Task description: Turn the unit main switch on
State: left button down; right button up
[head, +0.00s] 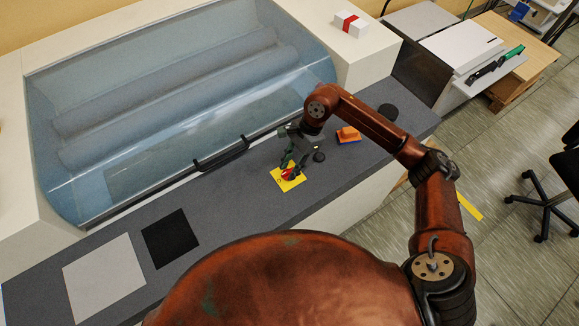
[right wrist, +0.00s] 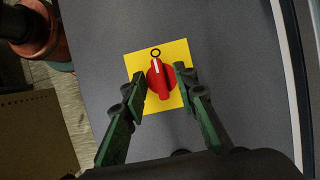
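The unit main switch is a red rotary knob (right wrist: 160,80) on a yellow square plate (right wrist: 178,52). In the right wrist view, its white pointer line is toward a black circle mark at the plate's top. In the head view, the yellow plate (head: 294,183) lies on the grey ledge and the red knob (head: 288,174) is partly hidden by the gripper. My right gripper (head: 289,167) is right over the knob, fingers pointing down. In the right wrist view, its green fingers (right wrist: 160,78) stand apart on both sides of the knob, with narrow gaps. My left gripper is not in view.
The dark grey ledge (head: 215,200) carries an orange and blue block (head: 348,135), a black round disc (head: 388,111), a black square (head: 170,238) and a light grey square (head: 104,277). A transparent blue cover (head: 180,90) with a black handle (head: 222,155) rises behind.

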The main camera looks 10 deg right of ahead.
jog(key=shift+c, duration=0.5)
grip_shut()
